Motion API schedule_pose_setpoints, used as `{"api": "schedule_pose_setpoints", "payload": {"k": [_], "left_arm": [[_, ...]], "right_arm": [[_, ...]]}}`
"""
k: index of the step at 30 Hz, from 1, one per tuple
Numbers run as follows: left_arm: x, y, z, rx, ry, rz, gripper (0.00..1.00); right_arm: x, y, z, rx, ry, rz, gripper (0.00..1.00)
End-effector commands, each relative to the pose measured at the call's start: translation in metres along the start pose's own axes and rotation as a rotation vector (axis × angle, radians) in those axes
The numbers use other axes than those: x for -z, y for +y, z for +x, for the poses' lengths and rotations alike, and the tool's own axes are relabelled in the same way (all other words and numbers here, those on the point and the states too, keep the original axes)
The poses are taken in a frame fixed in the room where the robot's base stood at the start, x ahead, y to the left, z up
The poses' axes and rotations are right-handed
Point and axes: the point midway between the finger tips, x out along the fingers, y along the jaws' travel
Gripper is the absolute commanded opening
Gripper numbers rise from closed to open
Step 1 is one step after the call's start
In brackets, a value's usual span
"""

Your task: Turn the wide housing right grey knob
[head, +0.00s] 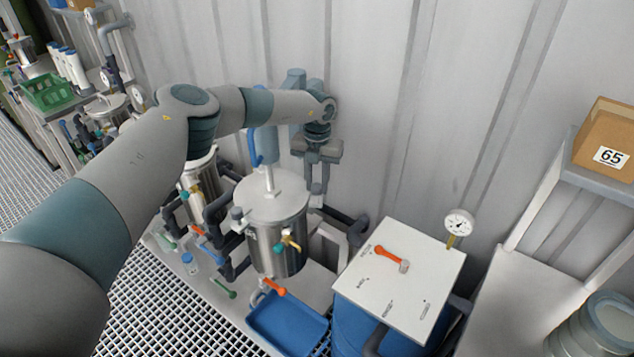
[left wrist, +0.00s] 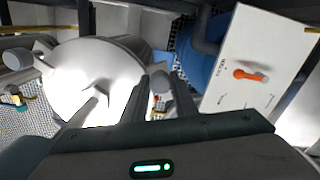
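The wide housing (head: 275,235) is a steel cylinder with a flat lid, standing left of the white panel. Its right grey knob (head: 316,200) is mostly hidden under my left gripper in the head view. In the left wrist view the grey knob (left wrist: 160,83) shows between the two dark fingers. My left gripper (head: 317,178) points down over the knob; its fingers (left wrist: 158,100) are apart, one on each side of the knob, and I see no clear contact. A second grey knob (head: 237,213) sits on the housing's left side. My right gripper is not in view.
A white panel (head: 405,285) with an orange-handled valve (head: 388,254) and a gauge (head: 459,223) stands to the right. A blue tray (head: 287,318) lies below the housing. Dark pipes (head: 218,215) run on its left. The corrugated wall (head: 390,90) is close behind.

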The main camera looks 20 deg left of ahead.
Motion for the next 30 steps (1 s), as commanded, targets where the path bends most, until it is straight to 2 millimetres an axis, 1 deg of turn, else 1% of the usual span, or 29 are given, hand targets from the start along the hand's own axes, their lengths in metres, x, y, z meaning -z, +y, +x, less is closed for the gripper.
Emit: {"api": "schedule_pose_setpoints", "payload": {"k": [8, 14, 20, 30], "left_arm": [[0.000, 0.000, 0.001, 0.001, -0.001, 0.024, 0.04], [-0.001, 0.000, 0.003, 0.000, -0.001, 0.097, 0.04], [-0.001, -0.001, 0.004, 0.001, -0.003, 0.227, 0.04], [-0.001, -0.002, 0.004, 0.000, -0.005, 0.536, 0.04]], "right_arm": [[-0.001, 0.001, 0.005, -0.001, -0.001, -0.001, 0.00], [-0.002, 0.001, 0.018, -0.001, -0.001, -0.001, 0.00], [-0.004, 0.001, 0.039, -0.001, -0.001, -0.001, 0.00], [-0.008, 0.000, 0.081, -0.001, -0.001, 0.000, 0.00]]}}
